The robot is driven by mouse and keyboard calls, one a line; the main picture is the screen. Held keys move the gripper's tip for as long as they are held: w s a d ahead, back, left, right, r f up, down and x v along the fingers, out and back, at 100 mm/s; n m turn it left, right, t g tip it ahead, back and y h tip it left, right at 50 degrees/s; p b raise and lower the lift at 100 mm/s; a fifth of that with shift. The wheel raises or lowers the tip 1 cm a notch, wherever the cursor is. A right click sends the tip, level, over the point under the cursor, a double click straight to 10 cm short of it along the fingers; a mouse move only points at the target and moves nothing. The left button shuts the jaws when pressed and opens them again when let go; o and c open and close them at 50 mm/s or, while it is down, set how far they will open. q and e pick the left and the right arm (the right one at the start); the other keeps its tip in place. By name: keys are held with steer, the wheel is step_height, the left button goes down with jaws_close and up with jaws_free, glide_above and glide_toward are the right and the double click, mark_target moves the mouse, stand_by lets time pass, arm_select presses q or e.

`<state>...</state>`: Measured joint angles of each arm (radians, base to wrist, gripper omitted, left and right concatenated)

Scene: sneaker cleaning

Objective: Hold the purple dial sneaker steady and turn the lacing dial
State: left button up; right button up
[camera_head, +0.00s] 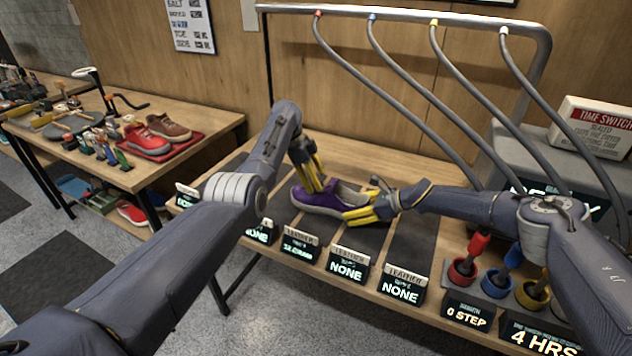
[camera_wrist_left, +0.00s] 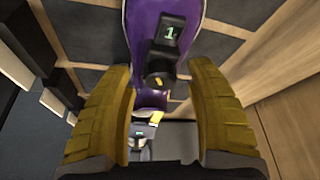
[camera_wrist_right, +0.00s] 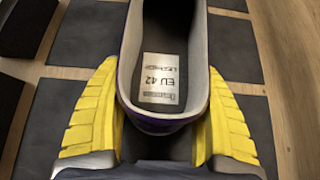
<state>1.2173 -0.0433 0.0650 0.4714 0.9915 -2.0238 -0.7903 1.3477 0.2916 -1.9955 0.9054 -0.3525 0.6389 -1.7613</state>
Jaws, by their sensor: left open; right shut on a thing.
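The purple sneaker (camera_head: 300,197) stands on a dark mat strip of the bench, its pale opening toward my right arm. In the left wrist view, the sneaker (camera_wrist_left: 140,18) carries a black block with a green "1" (camera_wrist_left: 170,35) and a dark round dial (camera_wrist_left: 158,81). My left gripper (camera_head: 316,188) is open above the sneaker, its yellow fingers (camera_wrist_left: 160,78) on either side of the dial and apart from it. My right gripper (camera_head: 354,212) is shut on the sneaker's heel end. In the right wrist view, the insole label (camera_wrist_right: 162,70) reads EU 42.
Signs line the bench's front edge, several reading NONE (camera_head: 347,268). Brushes in coloured cups (camera_head: 462,270) stand at front right. Hoses (camera_head: 405,75) slope down behind my right arm to a grey box. A side table (camera_head: 190,160) at left holds red and brown shoes.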

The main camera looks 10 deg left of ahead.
arm_select(q)
steer(key=shift+d+f, duration=0.1)
steer(key=shift+f, duration=0.25)
steer(key=shift+c, duration=0.3)
jaws_close()
